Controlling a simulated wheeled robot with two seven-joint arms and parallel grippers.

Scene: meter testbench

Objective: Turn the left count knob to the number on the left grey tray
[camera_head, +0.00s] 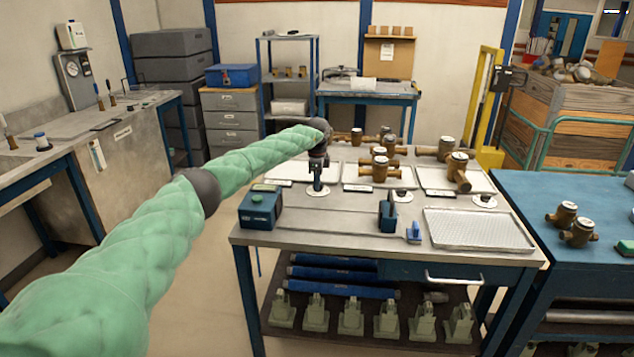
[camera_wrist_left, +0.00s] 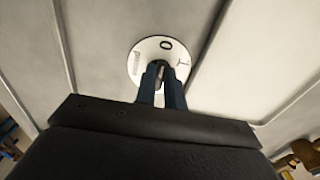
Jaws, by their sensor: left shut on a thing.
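The left count knob has a round white dial (camera_head: 317,192) on the bench top, at the front of the left grey tray (camera_head: 290,172). My left gripper (camera_head: 318,185) points down onto this knob and is shut on it. In the left wrist view the dial (camera_wrist_left: 137,58) shows a 0 at its far edge and a 1 to the right of it. The knob's grip (camera_wrist_left: 160,72) is between the fingers (camera_wrist_left: 160,88), which cover part of the dial. The tray's number is too small to read. My right gripper is not in view.
A middle dial (camera_head: 399,196) and a right dial (camera_head: 484,201) sit along the same bench. Brass meters (camera_head: 380,165) stand on the trays behind. A blue-green box (camera_head: 261,206) is left of my gripper, and a perforated tray (camera_head: 478,230) lies at the right.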

